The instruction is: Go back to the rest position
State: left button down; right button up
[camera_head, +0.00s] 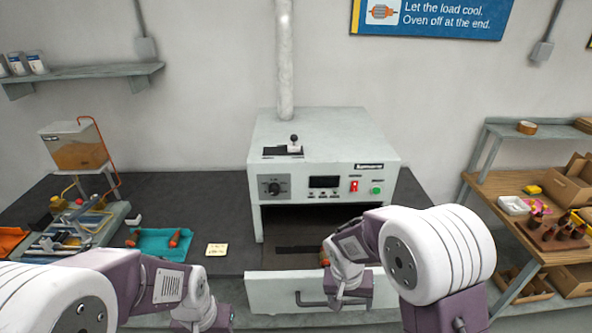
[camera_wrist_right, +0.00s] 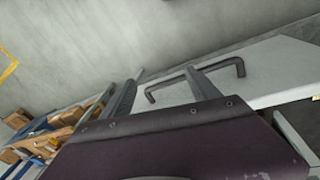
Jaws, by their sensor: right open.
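My right gripper (camera_head: 352,305) hangs at the right end of the dark bar handle (camera_head: 318,302) on the oven's pale front panel (camera_head: 275,290). In the right wrist view, its two fingers (camera_wrist_right: 165,90) are spread, and the handle (camera_wrist_right: 195,80) shows beyond them, partly covered by one finger. I cannot tell whether they touch it. My left arm (camera_head: 165,285) comes in from the left, its end low at the bottom edge; its fingers are not clear. The grey oven (camera_head: 325,140) stands with its front opening (camera_head: 290,225) uncovered; an orange piece shows inside, partly behind my right arm.
A winding fixture (camera_head: 75,215) and a teal tray (camera_head: 150,243) with orange-brown parts lie on the dark bench left of the oven. A yellow note (camera_head: 216,249) lies nearby. A wooden shelf rack (camera_head: 500,195) with boxes stands at right.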

pick_arm(q)
notch_tip(320, 180, down, 10)
jog(key=b, duration=0.8)
jog(key=shift+s+f+b, duration=0.15)
jog(key=shift+s+b, duration=0.2)
jog(key=shift+s, duration=0.1)
pick_arm(e)
jog(key=s+d+f+n+y, duration=0.2)
jog(key=s+d+f, duration=0.2)
jog(key=s+f, duration=0.3)
jog(key=s, duration=0.3)
jog(key=shift+s+f+t, duration=0.3)
jog(key=shift+s, duration=0.1)
